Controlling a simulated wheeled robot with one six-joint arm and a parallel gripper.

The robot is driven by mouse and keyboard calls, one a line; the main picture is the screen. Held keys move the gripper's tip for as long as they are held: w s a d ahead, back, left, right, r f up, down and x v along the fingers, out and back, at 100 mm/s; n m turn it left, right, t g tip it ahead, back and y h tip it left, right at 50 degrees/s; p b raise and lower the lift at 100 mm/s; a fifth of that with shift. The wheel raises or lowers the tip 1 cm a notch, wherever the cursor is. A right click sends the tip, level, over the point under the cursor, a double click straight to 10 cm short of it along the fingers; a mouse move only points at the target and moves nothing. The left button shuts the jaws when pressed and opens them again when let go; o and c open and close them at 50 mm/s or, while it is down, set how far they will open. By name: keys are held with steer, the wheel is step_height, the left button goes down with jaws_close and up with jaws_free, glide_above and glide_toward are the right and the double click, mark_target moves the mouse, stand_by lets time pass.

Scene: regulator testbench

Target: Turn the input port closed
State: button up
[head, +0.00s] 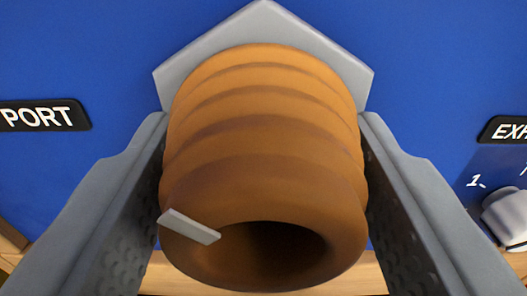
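A ribbed orange-brown knob (265,140) with a round hollow in its front fills the middle of the head view. A small light-grey bar (189,226) sticks out at the lower left of its front rim. A grey angular plate (265,20) shows behind the knob. My gripper (265,118) has one grey finger along each side of the knob, with no clear gap at the fingertips. Whether the fingers press on it cannot be told. A black label reading "PORT" (44,116) is at the left, its start cut off.
The knob stands out from a blue panel (110,50). A label starting "EXH" (508,130) and part of a grey knob (508,215) beside a "1" mark show at the right edge. A wooden surface (345,280) runs along the bottom.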

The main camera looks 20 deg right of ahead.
steer(key=shift+c, duration=0.9)
steer(key=shift+m, duration=0.3)
steer(key=m, duration=0.3)
steer(key=shift+m, duration=0.3)
steer(key=m, duration=0.4)
steer(key=shift+a+m, duration=0.1)
steer(key=shift+m, duration=0.2)
steer(key=m, duration=0.9)
